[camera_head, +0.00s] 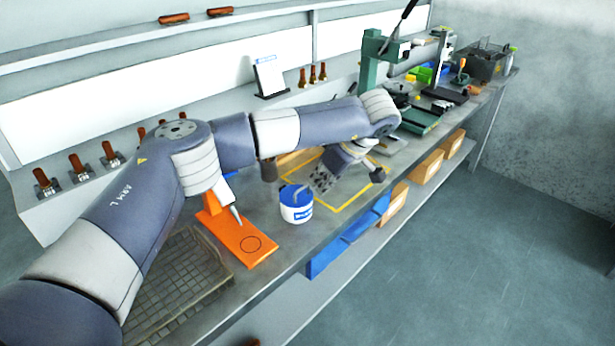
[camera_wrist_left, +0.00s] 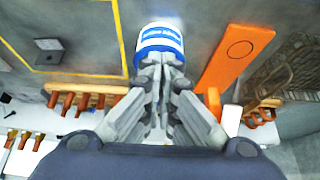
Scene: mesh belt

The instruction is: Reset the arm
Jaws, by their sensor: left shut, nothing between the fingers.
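My left arm (camera_head: 225,140) reaches in from the left across the workbench, with its wrist bent down over the bench. My left gripper (camera_head: 317,181) is over the yellow-outlined area, to the right of a white and blue container (camera_head: 297,212). In the left wrist view, the gripper's fingers (camera_wrist_left: 158,66) are together with nothing between them. Their tips overlap the lower part of the container (camera_wrist_left: 160,40) in that picture; I cannot tell whether they touch it. My right gripper is not in view.
An orange stand (camera_head: 246,250) and a wire mesh basket (camera_head: 182,270) are at the near left. Blue bins (camera_head: 345,238) and orange-tan bins (camera_head: 426,166) sit below the bench edge. A green press (camera_head: 372,65) stands farther back. Open floor (camera_head: 500,250) is at the right.

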